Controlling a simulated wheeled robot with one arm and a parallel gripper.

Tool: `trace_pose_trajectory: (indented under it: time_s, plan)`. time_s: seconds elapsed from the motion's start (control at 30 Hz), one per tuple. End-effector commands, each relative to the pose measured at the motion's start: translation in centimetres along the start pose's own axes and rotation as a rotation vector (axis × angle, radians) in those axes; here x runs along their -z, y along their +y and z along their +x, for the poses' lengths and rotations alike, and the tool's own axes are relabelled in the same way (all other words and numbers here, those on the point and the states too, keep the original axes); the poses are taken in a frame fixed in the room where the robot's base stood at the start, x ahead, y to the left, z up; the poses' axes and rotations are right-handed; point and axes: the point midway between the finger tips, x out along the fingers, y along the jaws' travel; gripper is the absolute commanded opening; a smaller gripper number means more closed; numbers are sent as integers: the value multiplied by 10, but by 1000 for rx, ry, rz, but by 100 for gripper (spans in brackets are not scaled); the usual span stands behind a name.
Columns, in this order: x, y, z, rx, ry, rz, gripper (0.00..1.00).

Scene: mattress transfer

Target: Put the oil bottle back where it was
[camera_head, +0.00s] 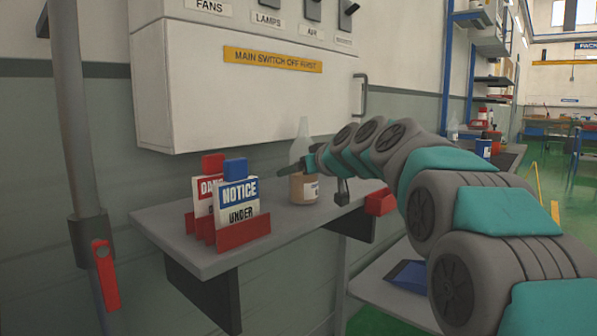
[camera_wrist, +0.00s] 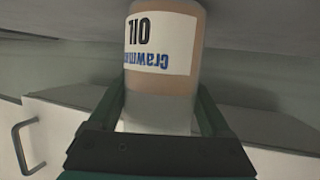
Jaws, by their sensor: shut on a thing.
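The oil bottle (camera_head: 304,188) is clear with amber oil inside, a pale label and a narrow neck. It is upright at the grey wall shelf (camera_head: 190,238), right of the sign holders. Its base looks to be on or just above the shelf top; I cannot tell which. My gripper (camera_head: 298,168) reaches in from the right and is shut on the bottle. In the wrist view the bottle (camera_wrist: 160,50) appears upside down with its "OIL" label, between the two fingers of my gripper (camera_wrist: 161,90).
Red holders with a "NOTICE" sign (camera_head: 238,200) and a danger sign (camera_head: 205,190) stand left of the bottle. A white switch cabinet (camera_head: 245,100) hangs above the shelf. A red object (camera_head: 380,202) is at the shelf's right end. A grey post (camera_head: 75,130) stands at left.

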Motion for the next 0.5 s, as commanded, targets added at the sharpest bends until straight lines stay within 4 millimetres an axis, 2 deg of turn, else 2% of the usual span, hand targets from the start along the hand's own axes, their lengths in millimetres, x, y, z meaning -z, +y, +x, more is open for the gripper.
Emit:
trace_pose_trajectory:
  time_s: [0.4,0.43,0.5]
  plan:
    - [-4,0,1,0,2,-1,0]
    - [-4,0,1,0,1,-1,83]
    - [-2,0,1,0,1,-1,91]
